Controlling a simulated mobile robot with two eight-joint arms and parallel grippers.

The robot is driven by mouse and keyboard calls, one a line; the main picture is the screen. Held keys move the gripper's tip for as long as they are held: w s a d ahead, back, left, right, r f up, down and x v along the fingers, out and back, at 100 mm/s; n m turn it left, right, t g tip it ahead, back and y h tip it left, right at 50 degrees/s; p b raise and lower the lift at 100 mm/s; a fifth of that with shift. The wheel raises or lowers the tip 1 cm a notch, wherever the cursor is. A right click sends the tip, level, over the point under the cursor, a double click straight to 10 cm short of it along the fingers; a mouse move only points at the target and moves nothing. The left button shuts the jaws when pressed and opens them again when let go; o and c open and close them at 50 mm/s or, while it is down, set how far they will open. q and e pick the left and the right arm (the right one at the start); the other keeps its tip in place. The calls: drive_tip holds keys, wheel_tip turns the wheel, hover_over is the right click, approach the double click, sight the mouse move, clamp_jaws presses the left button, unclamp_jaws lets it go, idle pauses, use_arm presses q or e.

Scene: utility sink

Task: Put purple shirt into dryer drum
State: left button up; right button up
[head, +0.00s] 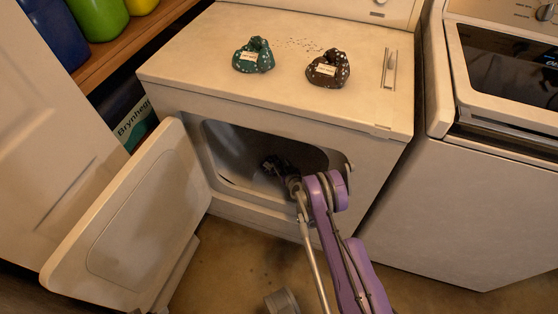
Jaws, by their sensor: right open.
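The dryer (290,85) stands in the middle with its door (125,225) swung open to the left. The drum opening (235,150) faces me, and its inside is dim. My right arm reaches from the lower right to this opening. My right gripper (270,163) is at the opening, reaching into the drum; it is dark and small there, open, with nothing seen held in it. I cannot make out a purple shirt; the deeper part of the drum is in shadow and partly behind my arm. My left gripper is not in view.
A green pouch (254,56) and a brown pouch (328,69) sit on the dryer top with small crumbs behind them. A washer (470,190) stands close on the right. A wooden shelf (135,45) with colored containers is at upper left. Bare floor (235,260) lies in front.

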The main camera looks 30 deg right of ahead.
drive_tip(key=p+v, duration=0.1)
drive_tip(key=v, duration=0.6)
drive_tip(key=s+a+r+n+g+y, duration=0.1)
drive_tip(key=s+a+r+g+y, duration=0.1)
drive_tip(key=a+r, duration=0.75)
drive_tip(key=s+a+r+n+g+y, duration=0.15)
drive_tip(key=a+r, duration=0.35)
drive_tip(key=r, duration=0.9)
drive_tip(key=s+a+r+g, duration=0.1)
drive_tip(key=s+a+r, duration=0.2)
drive_tip(key=s, duration=0.4)
drive_tip(key=s+a+r+g, duration=0.2)
drive_tip(key=s+r, duration=0.2)
drive_tip(key=s, duration=0.3)
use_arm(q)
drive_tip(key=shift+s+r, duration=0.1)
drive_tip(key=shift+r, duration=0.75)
use_arm(e)
drive_tip(key=s+g+h, duration=0.1)
drive_tip(key=s+g, duration=0.1)
drive_tip(key=s, duration=1.4)
drive_tip(key=shift+a+m, duration=0.35)
drive_tip(key=shift+a, duration=0.05)
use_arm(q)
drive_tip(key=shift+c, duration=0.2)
use_arm(e)
drive_tip(key=shift+h, duration=0.25)
